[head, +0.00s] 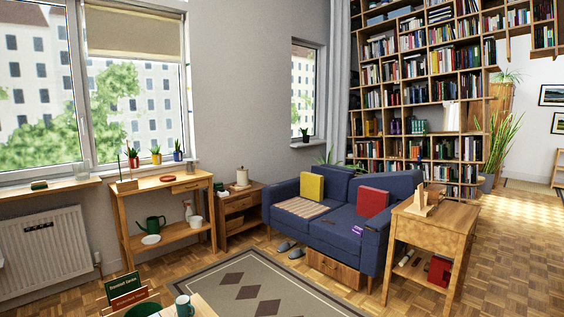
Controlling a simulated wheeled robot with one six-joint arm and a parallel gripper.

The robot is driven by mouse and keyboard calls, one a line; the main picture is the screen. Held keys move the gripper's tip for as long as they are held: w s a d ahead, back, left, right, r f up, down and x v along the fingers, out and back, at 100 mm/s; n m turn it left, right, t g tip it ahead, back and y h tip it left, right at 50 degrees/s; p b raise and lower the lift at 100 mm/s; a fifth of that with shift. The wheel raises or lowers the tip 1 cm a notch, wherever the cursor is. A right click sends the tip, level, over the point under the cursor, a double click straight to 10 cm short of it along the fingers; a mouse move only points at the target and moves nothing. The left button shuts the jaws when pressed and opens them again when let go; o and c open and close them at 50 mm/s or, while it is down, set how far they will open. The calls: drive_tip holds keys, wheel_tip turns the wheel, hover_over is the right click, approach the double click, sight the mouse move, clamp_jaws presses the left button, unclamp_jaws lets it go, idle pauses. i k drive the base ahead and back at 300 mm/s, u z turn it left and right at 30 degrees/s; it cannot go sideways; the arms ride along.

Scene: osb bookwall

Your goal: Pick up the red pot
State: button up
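The red pot (134,162) is small and holds a spiky green plant. It stands upright at the window on the left, at the left end of a row of three potted plants. A yellow pot (156,159) and a blue pot (178,156) stand to its right. The wooden side table (165,183) is just below and in front of the row. My gripper is not in view.
A radiator (42,250) stands left of the side table. A green watering can (151,226) is on its lower shelf. A blue sofa (338,219), a patterned rug (205,275) and a wooden cabinet (440,218) lie to the right. A mug (184,306) is in front.

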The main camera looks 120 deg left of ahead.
sight(134, 163)
drive_tip(key=i, duration=2.2)
drive_tip(key=u, duration=3.1)
drive_tip(key=i, duration=4.05)
drive_tip(key=u, duration=2.6)
drive_tip(key=i, duration=0.35)
